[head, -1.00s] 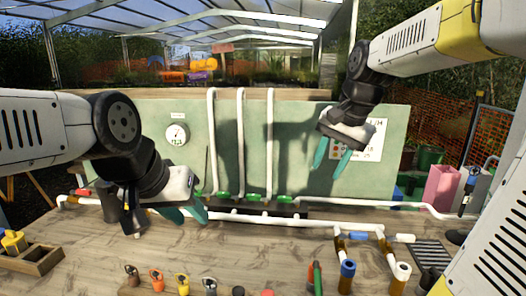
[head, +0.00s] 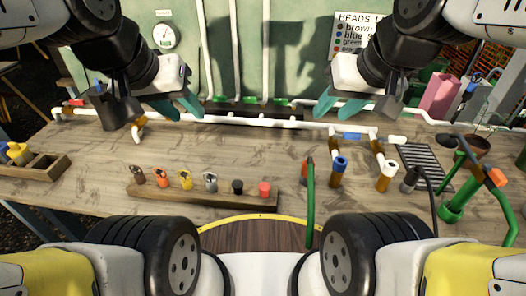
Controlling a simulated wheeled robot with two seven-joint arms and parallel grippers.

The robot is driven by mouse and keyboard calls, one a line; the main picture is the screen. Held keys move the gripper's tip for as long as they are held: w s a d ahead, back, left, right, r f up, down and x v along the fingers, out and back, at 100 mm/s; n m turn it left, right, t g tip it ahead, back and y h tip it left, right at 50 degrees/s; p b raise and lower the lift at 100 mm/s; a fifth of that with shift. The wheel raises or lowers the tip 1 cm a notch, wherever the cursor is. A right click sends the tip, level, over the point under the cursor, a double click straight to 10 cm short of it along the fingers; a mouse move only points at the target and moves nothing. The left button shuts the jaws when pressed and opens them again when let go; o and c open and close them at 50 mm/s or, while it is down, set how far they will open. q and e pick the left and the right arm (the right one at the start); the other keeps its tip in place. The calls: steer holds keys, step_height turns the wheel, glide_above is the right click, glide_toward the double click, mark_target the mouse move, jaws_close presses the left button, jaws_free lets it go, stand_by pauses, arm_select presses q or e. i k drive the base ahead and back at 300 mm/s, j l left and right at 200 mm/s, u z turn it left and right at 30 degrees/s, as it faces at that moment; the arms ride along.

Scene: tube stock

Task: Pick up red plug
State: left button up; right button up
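A small red plug (head: 264,188) stands at the right end of a wooden rack (head: 205,199) on the near part of the bench. Beside it in the rack are a black plug (head: 237,187) and several ringed pieces in grey, yellow, orange and brown. My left gripper (head: 182,110) has teal fingers spread apart and is empty, above the bench behind the rack. My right gripper (head: 335,112) also has its teal fingers apart and is empty, to the right of and beyond the red plug. Neither gripper touches the rack.
A white pipe (head: 235,121) runs across the back of the bench. Right of the rack stand a blue-topped tube (head: 338,170), a white-topped tube (head: 386,178) and a green hose (head: 310,205). A wooden tray (head: 40,170) lies far left. Bench between rack and pipe is clear.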

mark_target(264, 187)
steer(key=k+l+u, duration=0.25)
steer(key=k+u, duration=0.2)
steer(key=k+l+u, duration=0.1)
steer(key=k+u, duration=0.35)
steer(key=i, duration=0.1)
